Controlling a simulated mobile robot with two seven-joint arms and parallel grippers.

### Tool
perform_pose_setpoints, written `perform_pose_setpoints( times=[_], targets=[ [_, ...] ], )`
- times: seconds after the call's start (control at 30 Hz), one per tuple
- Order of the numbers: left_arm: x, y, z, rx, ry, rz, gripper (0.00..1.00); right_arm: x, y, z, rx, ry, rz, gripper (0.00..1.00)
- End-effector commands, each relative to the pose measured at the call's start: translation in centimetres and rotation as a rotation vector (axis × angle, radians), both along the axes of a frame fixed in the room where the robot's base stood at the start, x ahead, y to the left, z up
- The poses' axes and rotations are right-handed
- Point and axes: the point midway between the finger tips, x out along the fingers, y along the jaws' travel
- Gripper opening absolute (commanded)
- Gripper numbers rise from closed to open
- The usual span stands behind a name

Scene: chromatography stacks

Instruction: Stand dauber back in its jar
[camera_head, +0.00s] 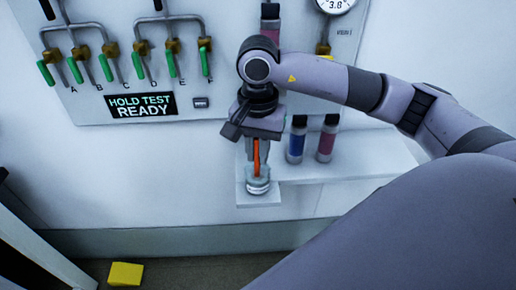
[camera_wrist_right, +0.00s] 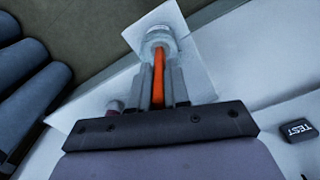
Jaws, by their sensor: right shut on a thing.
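The dauber (camera_head: 257,154) has a thin orange handle and hangs roughly upright in my right gripper (camera_head: 256,160). It also shows between the two grey fingers in the right wrist view (camera_wrist_right: 158,75). The right gripper is shut on it. The small clear jar (camera_head: 258,183) with a pale band stands on the shelf's projecting left corner, directly below the fingers; it also shows in the right wrist view (camera_wrist_right: 159,40). The dauber's lower end overlaps the jar's mouth. I cannot tell how deep its hidden tip is. My left gripper is not in view.
A blue bottle (camera_head: 297,140) and a red bottle (camera_head: 328,140), both dark-capped, stand on the white shelf (camera_head: 360,160) right of the jar. Behind is a wall panel with green-handled valves and a "HOLD TEST READY" display (camera_head: 141,105). A yellow block (camera_head: 125,273) lies on the floor.

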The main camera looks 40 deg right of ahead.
Motion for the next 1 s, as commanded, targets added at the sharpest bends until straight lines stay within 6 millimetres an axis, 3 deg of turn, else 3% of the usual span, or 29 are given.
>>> perform_pose_setpoints(
  times=[0.43, 0.47, 0.53, 0.73, 0.77, 0.8, 0.83, 1.0],
  targets=[
    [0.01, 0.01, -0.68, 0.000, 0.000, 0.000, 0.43, 0.03, -0.02, -0.70, 0.000, 0.000, 0.000, 0.00],
    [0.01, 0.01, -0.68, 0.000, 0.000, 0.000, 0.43, 0.03, -0.02, -0.70, 0.000, 0.000, 0.000, 0.23],
    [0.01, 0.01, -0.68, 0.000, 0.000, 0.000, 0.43, 0.03, -0.02, -0.70, 0.000, 0.000, 0.000, 0.46],
    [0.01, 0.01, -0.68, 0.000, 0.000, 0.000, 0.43, 0.02, -0.01, -0.70, 0.000, 0.000, 0.000, 0.46],
    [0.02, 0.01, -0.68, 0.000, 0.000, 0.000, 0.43, 0.01, -0.01, -0.72, 0.000, 0.000, 0.000, 0.49],
    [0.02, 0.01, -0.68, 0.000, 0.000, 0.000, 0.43, 0.01, -0.01, -0.72, 0.000, 0.000, 0.000, 0.62],
    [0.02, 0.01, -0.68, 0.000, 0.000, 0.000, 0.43, 0.01, -0.01, -0.72, 0.000, 0.000, 0.000, 0.68],
    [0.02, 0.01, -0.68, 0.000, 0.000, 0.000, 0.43, 0.01, -0.01, -0.73, 0.000, 0.000, 0.000, 0.68]
  ],
)
